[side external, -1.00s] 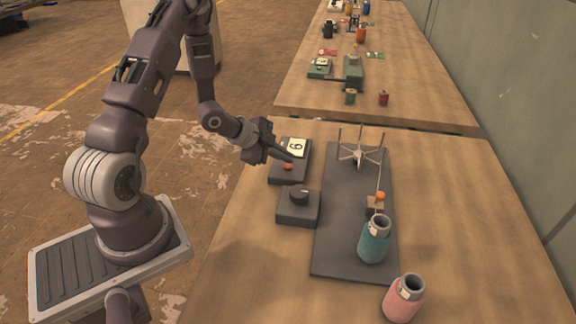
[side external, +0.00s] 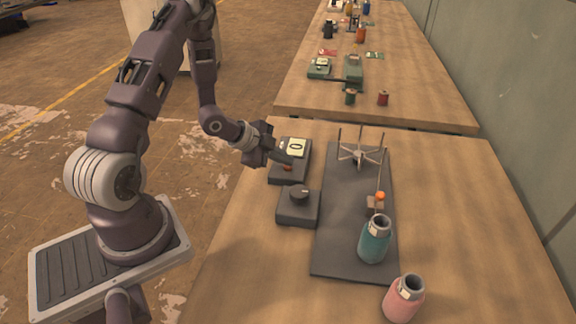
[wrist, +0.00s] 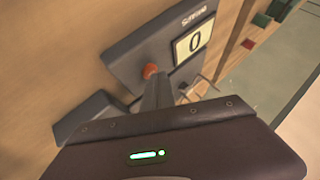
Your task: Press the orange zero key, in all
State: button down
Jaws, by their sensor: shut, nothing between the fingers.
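The orange zero key (side external: 287,168) is a small round button on the dark display box (side external: 277,178). The box's pale screen (side external: 296,147) reads 0. In the wrist view the key (wrist: 150,71) shows just beyond my fingertips, with the screen (wrist: 193,41) to its right. My gripper (side external: 290,160) is shut and empty, its tips over the box at the key. In the wrist view the shut fingers (wrist: 157,88) point at the key and hide part of its near side. I cannot tell whether the tips touch it.
A dark baseplate (side external: 336,255) with a spoked stand lies to the right. A teal bottle (side external: 374,243) and a pink bottle (side external: 403,300) stand nearer. The table's right side is clear.

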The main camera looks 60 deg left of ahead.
dwell(0.4)
jog(key=shift+r, duration=0.8)
jog(key=shift+r, duration=2.5)
notch_tip(320, 180, up, 5)
jog(key=n+y, duration=0.1)
jog(key=y, duration=0.1)
send_over(285, 167)
jog(key=s+d+r+n+g+y, duration=0.1)
jog(key=s+d+r+n+y, duration=0.25)
jog(key=r, duration=0.65)
jog(key=s+d+r+n+g+h, duration=0.1)
jog(key=s+d+r+n+h, duration=0.1)
jog(key=s+d, duration=0.4)
jog(key=s+d+r+n+g+h, duration=0.1)
jog(key=s+d, duration=0.6)
jog(key=s, duration=0.8)
notch_tip(285, 167, up, 2)
jog(key=n+h, duration=0.1)
jog(key=n, duration=0.2)
jog(key=shift+d+r, duration=0.15)
jog(key=shift+d, duration=0.05)
